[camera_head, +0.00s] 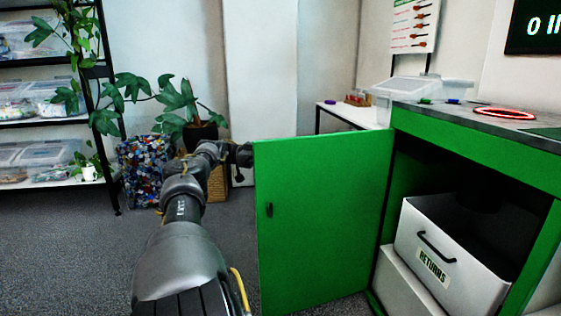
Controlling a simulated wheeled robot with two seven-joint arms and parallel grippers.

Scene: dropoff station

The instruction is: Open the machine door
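The green machine door (325,215) stands wide open, swung out to the left from the green cabinet (475,140). A small dark handle (269,209) sits on the door face near its free edge. My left arm comes in from the bottom, and my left gripper (244,155) is at the upper free edge of the door. The fingers are small and dark there, partly hidden by the door, so I cannot tell whether they touch it or are open. My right gripper is out of view.
Inside the cabinet is a white bin (455,250) labelled RETURNS, on a white base. A patterned bin (145,172), potted plant (200,130) and shelf rack stand left.

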